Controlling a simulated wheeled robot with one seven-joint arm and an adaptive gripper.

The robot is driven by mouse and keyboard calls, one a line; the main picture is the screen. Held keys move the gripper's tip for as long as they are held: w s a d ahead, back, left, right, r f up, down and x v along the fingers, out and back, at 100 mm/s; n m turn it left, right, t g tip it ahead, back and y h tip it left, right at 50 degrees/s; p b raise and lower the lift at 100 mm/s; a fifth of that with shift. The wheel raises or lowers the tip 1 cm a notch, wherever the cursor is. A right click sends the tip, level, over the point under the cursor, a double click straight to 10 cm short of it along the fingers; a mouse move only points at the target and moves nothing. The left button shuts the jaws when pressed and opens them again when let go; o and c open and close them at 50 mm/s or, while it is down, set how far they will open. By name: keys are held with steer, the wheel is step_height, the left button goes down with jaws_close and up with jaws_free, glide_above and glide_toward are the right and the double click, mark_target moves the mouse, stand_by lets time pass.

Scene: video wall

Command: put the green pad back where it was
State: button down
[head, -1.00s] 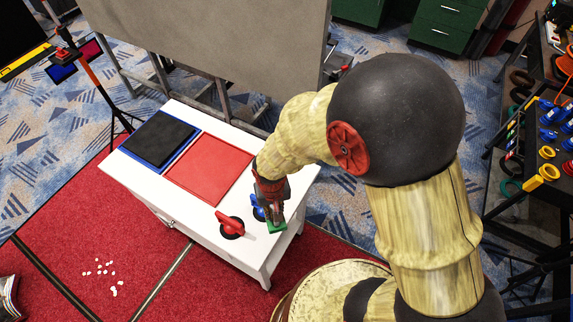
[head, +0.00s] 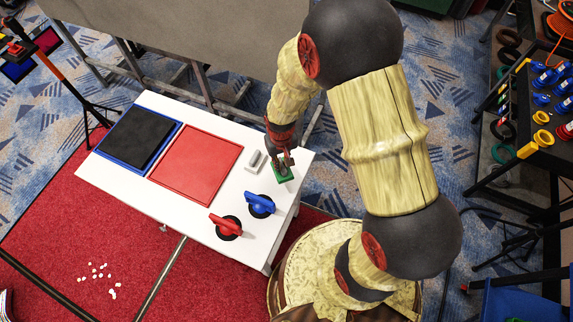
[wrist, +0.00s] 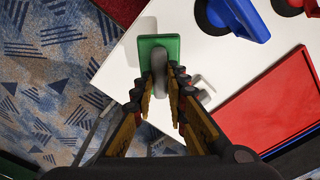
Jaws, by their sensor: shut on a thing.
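The green pad (head: 284,179) is a small flat square at the right end of the white table, under my gripper (head: 284,160). In the wrist view the green pad (wrist: 171,44) has a grey upright grip (wrist: 159,66) on top, and my gripper (wrist: 160,85) is shut on that grip. The pad is near the table's edge, behind the blue handle. I cannot tell whether it touches the tabletop. A small grey block (head: 255,161) lies on the table just left of my gripper; the wrist view shows it partly hidden behind a finger.
The white table (head: 231,182) also bears a blue turn handle (head: 260,204), a red turn handle (head: 226,225), a red tray (head: 196,165) and a black pad (head: 138,137) in a blue tray. A grey panel (head: 170,45) stands behind the table.

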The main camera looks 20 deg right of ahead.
steer(key=f, duration=0.1)
steer(key=w+d+f, duration=0.1)
steer(key=d+f, duration=0.1)
steer(key=shift+w+d+f, duration=0.2)
steer(key=shift+w+f, duration=0.1)
steer(key=shift+w, duration=0.05)
step_height(320, 180, down, 3)
steer(key=shift+d+f+b, duration=0.1)
steer(key=shift+f+b, duration=0.05)
steer(key=shift+b, duration=0.4)
steer(key=c, duration=1.8)
jaws_free()
steer(key=shift+o, duration=0.2)
steer(key=shift+w, duration=0.1)
steer(key=r+p, duration=0.2)
steer(key=r, duration=1)
steer(key=shift+s+r, duration=0.1)
steer(key=shift+s, duration=0.1)
steer(key=s+r+t, duration=0.1)
steer(key=s+r, duration=0.1)
steer(key=r, duration=0.8)
steer(key=s+r+t, duration=0.2)
steer(key=r, duration=0.9)
steer(key=s+r+t, duration=0.2)
steer(key=s+r, duration=0.9)
steer(key=s, duration=0.1)
steer(key=shift+s+r, duration=0.2)
